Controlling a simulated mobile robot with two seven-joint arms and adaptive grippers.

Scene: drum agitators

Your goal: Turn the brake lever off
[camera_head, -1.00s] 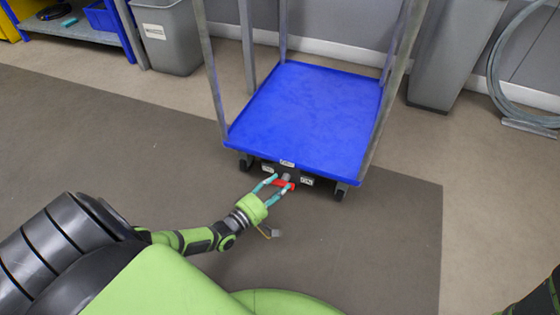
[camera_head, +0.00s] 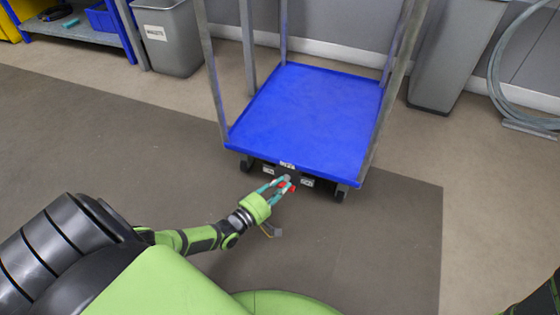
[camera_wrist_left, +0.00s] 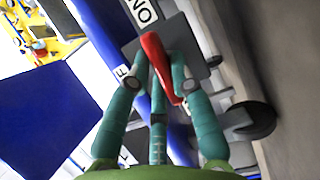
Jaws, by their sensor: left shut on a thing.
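The blue cart (camera_head: 312,112) stands ahead of me with a dark brake panel on its near edge. The red brake lever (camera_head: 291,188) is at this panel, mostly covered by my fingers. My left gripper (camera_head: 283,184) is shut on the lever. In the left wrist view the red lever (camera_wrist_left: 158,66) lies between the teal fingers, tilted, in front of a grey plate. A white "ON" label (camera_wrist_left: 141,11) is above it. Another label (camera_wrist_left: 122,72), partly hidden, shows an "F" at its left. My right gripper is out of view.
Grey metal posts (camera_head: 213,75) rise from the cart's corners. Dark wheels (camera_head: 340,194) are under its near edge. A grey bin (camera_head: 168,45) and a shelf (camera_head: 75,33) stand at the back left. The floor around the cart's front is clear.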

